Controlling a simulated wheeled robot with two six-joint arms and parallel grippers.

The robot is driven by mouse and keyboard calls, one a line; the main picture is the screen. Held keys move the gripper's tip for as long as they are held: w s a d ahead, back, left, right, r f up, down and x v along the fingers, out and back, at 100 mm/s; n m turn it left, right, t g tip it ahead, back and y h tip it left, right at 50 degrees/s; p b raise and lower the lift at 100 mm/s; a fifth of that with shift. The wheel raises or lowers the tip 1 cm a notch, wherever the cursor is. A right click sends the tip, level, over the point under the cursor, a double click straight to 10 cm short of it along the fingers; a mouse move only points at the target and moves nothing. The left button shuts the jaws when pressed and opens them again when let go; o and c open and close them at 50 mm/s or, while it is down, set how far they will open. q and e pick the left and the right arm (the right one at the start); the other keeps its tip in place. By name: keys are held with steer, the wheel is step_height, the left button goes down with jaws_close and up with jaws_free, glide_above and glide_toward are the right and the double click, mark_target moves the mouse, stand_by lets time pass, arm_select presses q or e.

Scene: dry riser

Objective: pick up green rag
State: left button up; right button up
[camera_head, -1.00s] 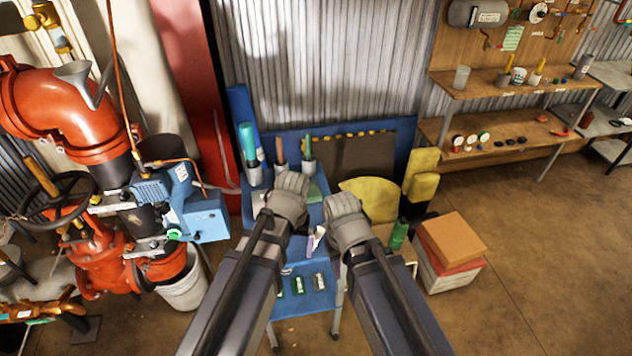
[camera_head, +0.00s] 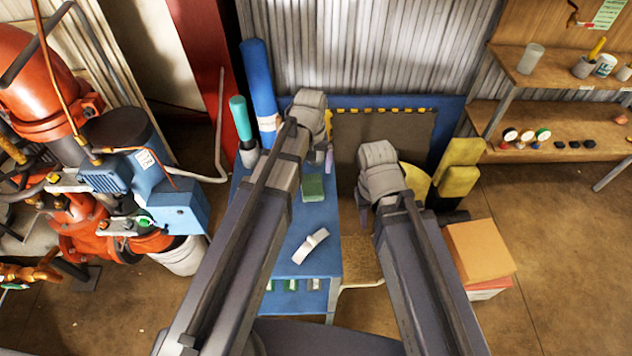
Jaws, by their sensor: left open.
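A green folded piece (camera_head: 313,187), which looks like the green rag, lies on the blue cart top (camera_head: 290,262) in the middle of the view.
A white strip-like item (camera_head: 310,246) lies nearer on the cart. A teal-topped tube (camera_head: 240,122) and a blue roll (camera_head: 260,92) stand at its back left. Orange boxes (camera_head: 480,252) stand on the floor at right. Red piping (camera_head: 45,90) and a blue pump (camera_head: 165,180) are left.

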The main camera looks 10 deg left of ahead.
mark_target(312, 184)
arm_select(q)
steer(key=shift+f+b, duration=0.5)
steer(key=shift+b, duration=0.05)
steer(key=shift+f+b, duration=0.75)
steer(key=shift+f, duration=0.05)
steer(key=shift+f, duration=0.1)
step_height(312, 184, down, 5)
steer(key=b, duration=0.5)
steer(key=c, duration=1.2)
